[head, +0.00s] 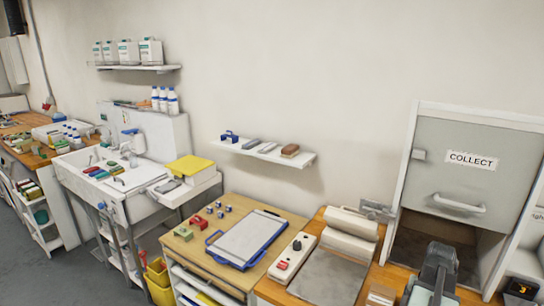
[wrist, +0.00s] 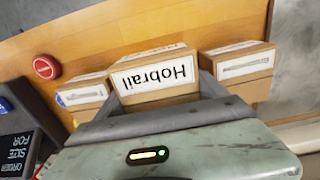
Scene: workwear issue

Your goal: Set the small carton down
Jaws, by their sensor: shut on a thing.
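Whether the carton touches the wooden counter (wrist: 130,28) below, I cannot tell. In the head view my gripper (head: 435,268) is at the lower right, in front of the open lower part of the COLLECT cabinet; the held carton is hidden there.
Similar cartons stand close on both sides, one at left (wrist: 84,92) and one at right (wrist: 240,64). A red round button (wrist: 46,67) and a dark sign (wrist: 14,150) lie to the left. The COLLECT cabinet (head: 440,185) has its shutter partly raised.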

